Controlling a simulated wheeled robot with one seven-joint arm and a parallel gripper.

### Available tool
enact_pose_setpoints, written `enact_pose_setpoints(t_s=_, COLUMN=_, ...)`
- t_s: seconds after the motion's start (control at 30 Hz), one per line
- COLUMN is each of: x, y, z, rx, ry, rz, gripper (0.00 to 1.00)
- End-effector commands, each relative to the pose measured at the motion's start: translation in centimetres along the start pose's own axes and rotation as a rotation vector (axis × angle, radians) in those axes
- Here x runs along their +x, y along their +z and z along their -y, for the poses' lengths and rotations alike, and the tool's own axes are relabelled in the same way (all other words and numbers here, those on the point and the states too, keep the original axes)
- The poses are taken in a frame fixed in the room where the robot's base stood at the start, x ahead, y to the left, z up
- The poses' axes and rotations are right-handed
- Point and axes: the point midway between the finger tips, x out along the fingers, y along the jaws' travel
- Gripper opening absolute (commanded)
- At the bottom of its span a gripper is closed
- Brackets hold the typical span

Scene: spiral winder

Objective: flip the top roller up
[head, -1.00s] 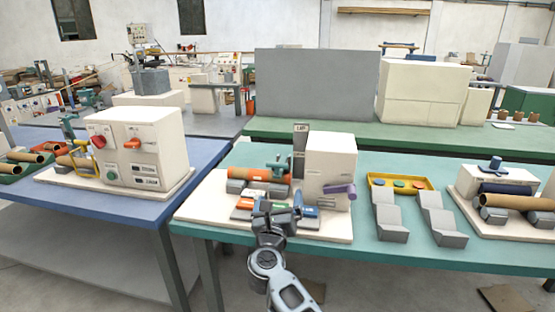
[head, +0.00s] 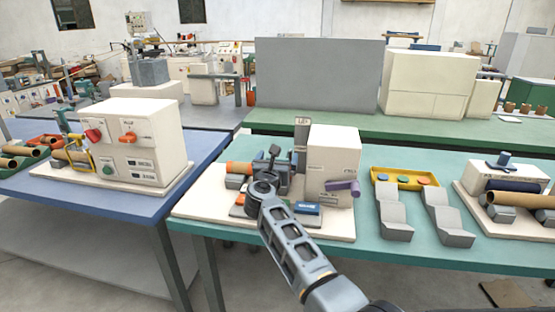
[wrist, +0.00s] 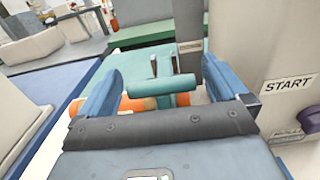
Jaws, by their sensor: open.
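The top roller (wrist: 162,87) is a teal bar on a teal bracket. In the wrist view it lies between my fingers, low over an orange roll (wrist: 128,103). The roll's left end also shows in the head view (head: 238,168), where my gripper hides the top roller. My gripper (head: 268,158) is open at the winder, with one finger on each side of the roller in the wrist view. I cannot tell whether either finger touches it. The winder's white housing (head: 333,150) stands just right of my gripper.
To the right are a yellow tray (head: 404,178) and grey stepped blocks (head: 398,212). Another machine (head: 145,140) stands on the blue table at left.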

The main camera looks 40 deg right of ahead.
Motion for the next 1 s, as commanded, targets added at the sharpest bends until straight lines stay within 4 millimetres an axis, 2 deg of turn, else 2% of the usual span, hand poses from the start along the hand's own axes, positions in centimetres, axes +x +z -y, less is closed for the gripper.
enact_pose_setpoints(t_s=0.3, x=0.3, y=0.01, z=-0.06, rx=-0.001, ry=0.002, rz=0.0, gripper=1.0)
enact_pose_setpoints(t_s=1.0, x=0.28, y=0.01, z=-0.05, rx=-0.001, ry=0.001, rz=0.001, gripper=0.33)
